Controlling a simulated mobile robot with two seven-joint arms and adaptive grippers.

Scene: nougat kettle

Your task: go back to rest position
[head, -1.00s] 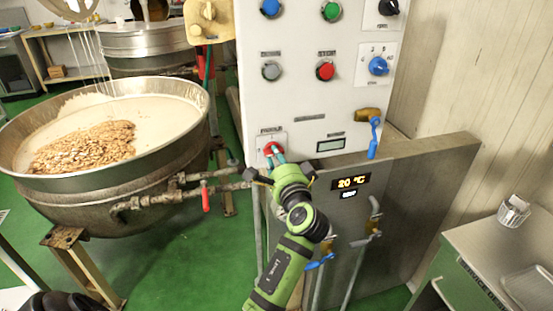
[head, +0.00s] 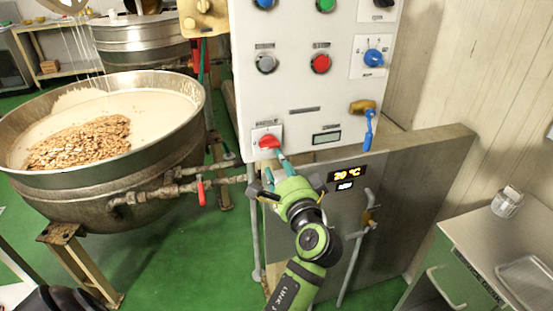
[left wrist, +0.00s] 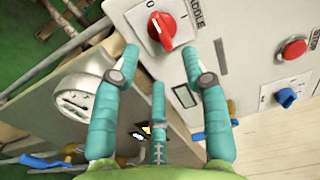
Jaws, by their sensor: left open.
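My left gripper (head: 279,165) is open and empty, just below the red paddle switch (head: 269,141) on the white control panel (head: 300,95). In the left wrist view its teal fingers (left wrist: 160,65) are spread, with the red knob (left wrist: 161,30) ahead of them and nothing between them. The knob sits on a plate marked 0 and I; its pointer is tilted, nearer the 0 side at its lower end unclear. My right gripper is not in view.
A large kettle (head: 50,184) with white mass and nuts stands at left on its frame. A valve with a red handle (head: 201,192) and pipes lie between kettle and panel. A metal cabinet (head: 400,190) and a side table (head: 500,235) are at right. Green floor is open below.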

